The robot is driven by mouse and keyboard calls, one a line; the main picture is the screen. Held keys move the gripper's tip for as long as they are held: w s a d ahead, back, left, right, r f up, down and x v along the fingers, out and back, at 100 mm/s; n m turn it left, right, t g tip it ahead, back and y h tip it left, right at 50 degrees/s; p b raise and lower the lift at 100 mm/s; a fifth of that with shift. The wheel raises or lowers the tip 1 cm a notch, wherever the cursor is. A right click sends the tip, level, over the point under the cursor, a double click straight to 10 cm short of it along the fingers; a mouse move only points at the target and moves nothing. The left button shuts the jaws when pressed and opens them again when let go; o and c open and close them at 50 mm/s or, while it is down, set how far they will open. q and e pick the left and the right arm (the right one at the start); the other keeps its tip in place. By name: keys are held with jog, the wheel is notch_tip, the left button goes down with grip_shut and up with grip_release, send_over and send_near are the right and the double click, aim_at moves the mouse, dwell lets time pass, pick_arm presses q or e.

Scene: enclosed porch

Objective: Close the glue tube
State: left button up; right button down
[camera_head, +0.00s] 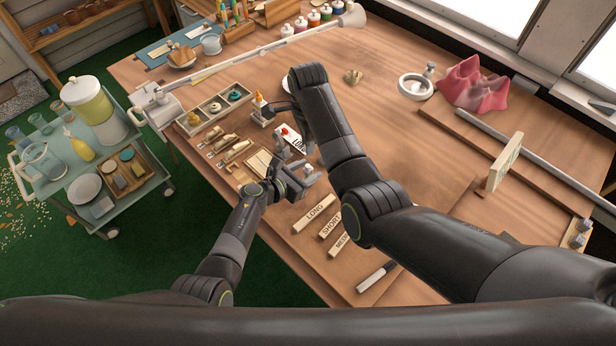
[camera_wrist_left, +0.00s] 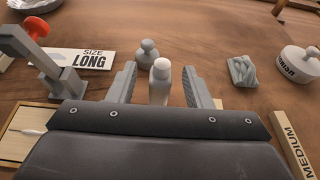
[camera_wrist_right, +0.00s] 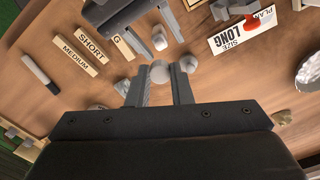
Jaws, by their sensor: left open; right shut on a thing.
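The pale glue tube (camera_wrist_left: 158,92) stands between the two fingers of my left gripper (camera_wrist_left: 162,88), which is open with a gap on both sides. In the head view my left gripper (camera_head: 304,178) is low over the table near the front edge. In the right wrist view the tube (camera_wrist_right: 160,42) shows just beyond my right fingertips. My right gripper (camera_wrist_right: 160,78) is shut on a small pale round piece (camera_wrist_right: 158,70), which looks like the cap. My own right arm seems to hide this gripper in the head view.
A small grey knob-shaped thing (camera_wrist_left: 148,50) stands just beyond the tube. A red-knobbed clamp (camera_wrist_left: 37,28) and a LONG card (camera_wrist_left: 85,60) are to the left. A grey crumpled thing (camera_wrist_left: 242,70) lies to the right. Labelled wooden strips (camera_head: 315,213) lie near the front edge.

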pick_arm(q)
jog(key=shift+x, duration=1.3)
grip_shut()
